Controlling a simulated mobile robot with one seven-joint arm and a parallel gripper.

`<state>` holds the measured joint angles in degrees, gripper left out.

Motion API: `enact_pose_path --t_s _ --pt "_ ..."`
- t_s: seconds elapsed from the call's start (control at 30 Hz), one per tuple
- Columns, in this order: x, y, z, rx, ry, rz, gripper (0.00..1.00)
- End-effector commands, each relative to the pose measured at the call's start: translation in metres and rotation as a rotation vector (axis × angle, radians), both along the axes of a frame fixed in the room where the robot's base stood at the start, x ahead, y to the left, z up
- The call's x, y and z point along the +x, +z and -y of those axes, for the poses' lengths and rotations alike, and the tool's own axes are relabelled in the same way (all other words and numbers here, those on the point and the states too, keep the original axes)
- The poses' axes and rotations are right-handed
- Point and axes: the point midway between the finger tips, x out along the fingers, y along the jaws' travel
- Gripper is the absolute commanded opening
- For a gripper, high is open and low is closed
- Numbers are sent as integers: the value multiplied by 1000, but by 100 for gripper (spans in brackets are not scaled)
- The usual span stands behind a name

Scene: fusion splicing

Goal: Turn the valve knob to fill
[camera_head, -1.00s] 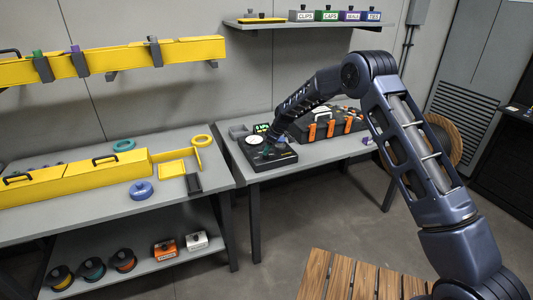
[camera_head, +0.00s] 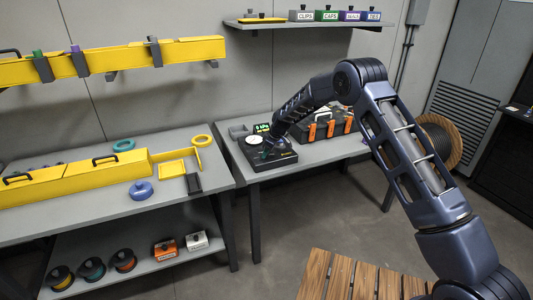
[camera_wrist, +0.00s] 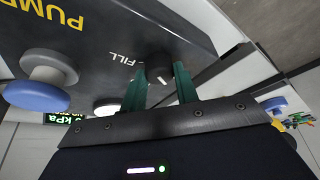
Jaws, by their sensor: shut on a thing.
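The valve knob (camera_wrist: 158,66) is small and black with a white mark. In the wrist view it stands on the dark panel beside the white FILL lettering. My gripper (camera_wrist: 161,84) has its green fingers on either side of the knob and is shut on it. In the head view, my gripper (camera_head: 267,153) is low over the black pump box (camera_head: 283,160) on the right bench. The knob is hidden there by the gripper and my arm.
A blue-capped post (camera_wrist: 38,96) and a white button (camera_wrist: 107,108) stand beside the knob. A green kPa display (camera_wrist: 66,118) is near them. A black case with orange latches (camera_head: 325,128) sits right of the pump box. Another bench (camera_head: 110,222) stands at left.

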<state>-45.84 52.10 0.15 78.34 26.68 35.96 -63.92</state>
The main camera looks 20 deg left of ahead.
Motion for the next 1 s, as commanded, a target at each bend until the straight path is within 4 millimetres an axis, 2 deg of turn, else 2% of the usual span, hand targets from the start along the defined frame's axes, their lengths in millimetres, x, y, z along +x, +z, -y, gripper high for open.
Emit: enact_pose_path --t_s 0.37,1.0 --pt "-1 1 0 0 -116 1 7" --pt "-5 0 -2 -2 -691 4 7"
